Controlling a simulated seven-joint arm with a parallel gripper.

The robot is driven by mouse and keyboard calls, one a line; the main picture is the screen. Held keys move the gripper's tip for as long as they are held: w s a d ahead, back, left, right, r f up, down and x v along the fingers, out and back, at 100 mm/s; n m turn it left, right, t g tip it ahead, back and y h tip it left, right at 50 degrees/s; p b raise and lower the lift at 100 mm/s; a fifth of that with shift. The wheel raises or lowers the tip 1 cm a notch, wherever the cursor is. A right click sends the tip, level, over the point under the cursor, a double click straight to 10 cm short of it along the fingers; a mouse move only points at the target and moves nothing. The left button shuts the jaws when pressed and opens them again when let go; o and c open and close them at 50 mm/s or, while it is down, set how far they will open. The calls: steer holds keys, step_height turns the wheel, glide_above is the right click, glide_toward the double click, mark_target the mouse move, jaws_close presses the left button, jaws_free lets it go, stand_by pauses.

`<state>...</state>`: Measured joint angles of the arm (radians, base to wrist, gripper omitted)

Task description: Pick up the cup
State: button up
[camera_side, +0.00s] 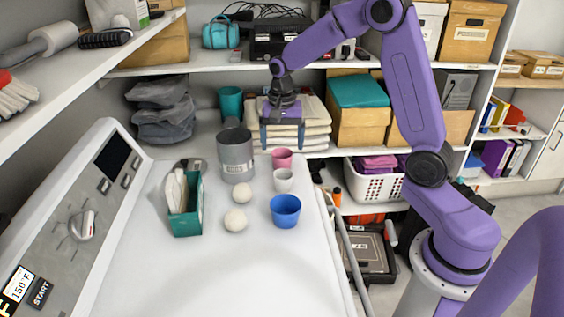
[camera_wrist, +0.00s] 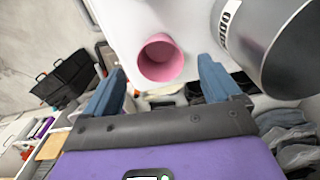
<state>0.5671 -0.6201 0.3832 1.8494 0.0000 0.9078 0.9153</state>
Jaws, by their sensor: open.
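Several cups are in view. A pink cup (camera_side: 282,158) stands upright at the back of the white machine top, with a white cup (camera_side: 283,180) in front of it and a larger blue cup (camera_side: 285,210) nearer still. My gripper (camera_side: 282,142) points down just above the pink cup, fingers apart and empty. In the wrist view the pink cup (camera_wrist: 160,60) shows between the two blue-grey fingers (camera_wrist: 162,68), with its open rim toward the camera. I cannot tell whether the fingertips reach below its rim. A teal cup (camera_side: 231,102) stands on the shelf behind.
A grey canister (camera_side: 236,157) stands close left of the pink cup; it looms beside a finger in the wrist view (camera_wrist: 268,45). Folded cloths (camera_side: 303,128) are behind. The machine's front top is clear.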

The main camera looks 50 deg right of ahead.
mark_target(282, 155)
step_height(282, 155, down, 5)
steer(key=shift+r, duration=0.1)
steer(key=shift+c, duration=0.3)
steer(key=c, duration=1)
